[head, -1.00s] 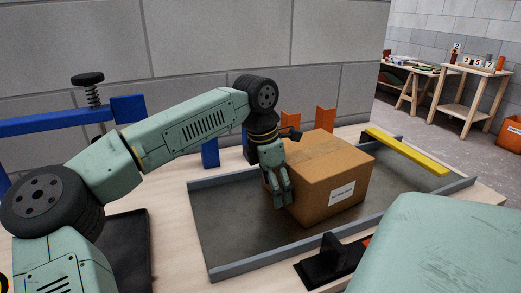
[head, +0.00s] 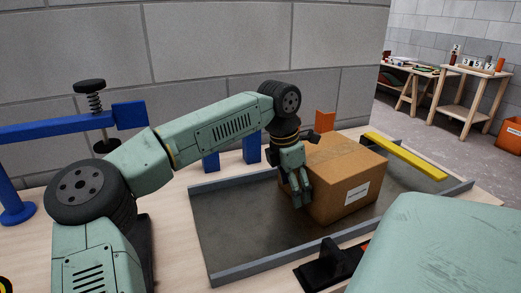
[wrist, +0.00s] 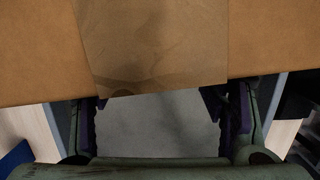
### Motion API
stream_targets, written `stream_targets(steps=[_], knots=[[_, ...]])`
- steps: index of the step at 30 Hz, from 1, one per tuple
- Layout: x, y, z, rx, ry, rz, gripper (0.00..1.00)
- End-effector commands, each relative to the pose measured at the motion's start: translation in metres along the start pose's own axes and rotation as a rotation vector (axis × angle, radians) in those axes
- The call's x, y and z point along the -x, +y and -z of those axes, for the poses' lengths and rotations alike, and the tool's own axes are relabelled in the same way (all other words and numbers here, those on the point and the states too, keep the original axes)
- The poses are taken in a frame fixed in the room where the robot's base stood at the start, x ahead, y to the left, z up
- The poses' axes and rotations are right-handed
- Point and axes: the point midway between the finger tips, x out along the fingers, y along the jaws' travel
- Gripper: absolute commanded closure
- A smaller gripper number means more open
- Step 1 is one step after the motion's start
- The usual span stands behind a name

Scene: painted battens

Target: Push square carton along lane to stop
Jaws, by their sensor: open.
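The square carton (head: 345,190) is brown cardboard with a tape strip on top and a white label on its front side. It stands upright in the grey lane (head: 235,228) between low rails. A yellow bar (head: 404,155) crosses the lane's far right end, with a gap between it and the carton. My gripper (head: 300,200) is at the carton's left face, fingers pointing down. In the wrist view the carton (wrist: 270,45) fills the top, and my open gripper (wrist: 160,108) has its fingers apart at the carton's near edge. Whether the fingertips touch it is hidden.
A black clamp (head: 330,265) with a red part sits outside the lane's front rail (head: 290,256). Blue posts (head: 251,150) and an orange post (head: 325,121) stand behind the lane. A blue frame (head: 60,122) is at left. The lane left of the carton is clear.

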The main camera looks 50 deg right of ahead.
Motion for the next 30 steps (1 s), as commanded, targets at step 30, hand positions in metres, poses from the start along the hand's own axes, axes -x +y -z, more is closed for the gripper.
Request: stream_targets(steps=[30], knots=[[-0.009,-0.001,-0.052,-0.002,-0.002,0.001,0.33]])
